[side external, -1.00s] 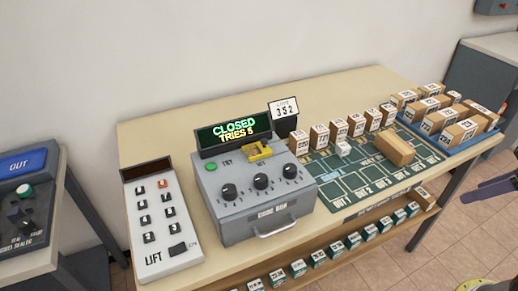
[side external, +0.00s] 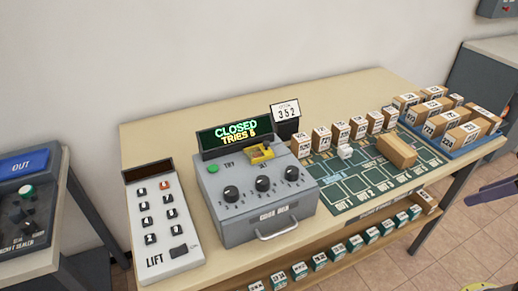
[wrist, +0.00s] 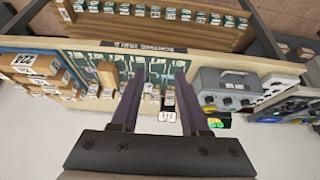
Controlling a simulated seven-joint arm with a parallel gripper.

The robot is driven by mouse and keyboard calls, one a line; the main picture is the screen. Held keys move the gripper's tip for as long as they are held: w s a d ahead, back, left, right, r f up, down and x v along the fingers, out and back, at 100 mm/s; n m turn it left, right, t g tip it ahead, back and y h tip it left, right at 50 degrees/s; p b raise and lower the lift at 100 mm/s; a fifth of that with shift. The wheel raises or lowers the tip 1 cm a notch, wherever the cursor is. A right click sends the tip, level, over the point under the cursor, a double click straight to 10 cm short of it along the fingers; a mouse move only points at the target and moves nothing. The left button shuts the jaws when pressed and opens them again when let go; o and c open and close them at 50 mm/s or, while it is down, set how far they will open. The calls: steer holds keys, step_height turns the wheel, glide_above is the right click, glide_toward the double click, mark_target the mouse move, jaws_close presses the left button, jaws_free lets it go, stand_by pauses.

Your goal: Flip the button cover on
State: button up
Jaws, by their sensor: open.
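A small yellow button cover (side external: 261,153) sits on top of the grey control box (side external: 265,228), just below the green-lit display (side external: 234,133) reading CLOSED and TRIES. The button under it is hidden. A green TRY button (side external: 213,169) is to its left. My gripper (wrist: 157,80) is open and empty in the wrist view, its two purple fingers apart. In that view the control box (wrist: 225,82) lies right of the fingers, well apart from them. A purple piece like my fingers shows at the right edge of the side view.
A LIFT keypad (side external: 163,228) stands left of the control box. A green mat (side external: 365,187) with small boxes and a blue tray (side external: 468,143) of cartons lie right. The back of the table is clear.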

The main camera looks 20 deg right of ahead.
steer(key=shift+c, duration=1.2)
steer(key=shift+n+t, duration=0.3)
steer(key=shift+n, duration=0.5)
steer(key=r, duration=0.1)
steer(key=w+r, duration=0.1)
steer(key=r, duration=0.1)
steer(key=w+r, duration=0.1)
steer(key=shift+w+a+r, duration=0.15)
steer(key=shift+a+r, duration=0.1)
steer(key=shift+r, duration=0.05)
jaws_close()
steer(key=w+a+r+n+y, duration=0.1)
steer(key=w+a+r+n, duration=0.1)
steer(key=w+r, duration=0.35)
steer(key=w+a+r+n, duration=0.1)
steer(key=w+a+r, duration=0.15)
steer(key=w, duration=0.55)
steer(key=w+a+r+n+y, duration=0.1)
steer(key=w+a+r+n, duration=0.15)
steer(key=w, duration=0.45)
steer(key=w+a+f+n+g, duration=0.2)
steer(key=w+a+f+g, duration=0.1)
steer(key=w+a+f, duration=1)
steer(key=shift+w+a+f+y, duration=0.25)
steer(key=shift+w+y, duration=0.15)
steer(key=shift+w, duration=0.7)
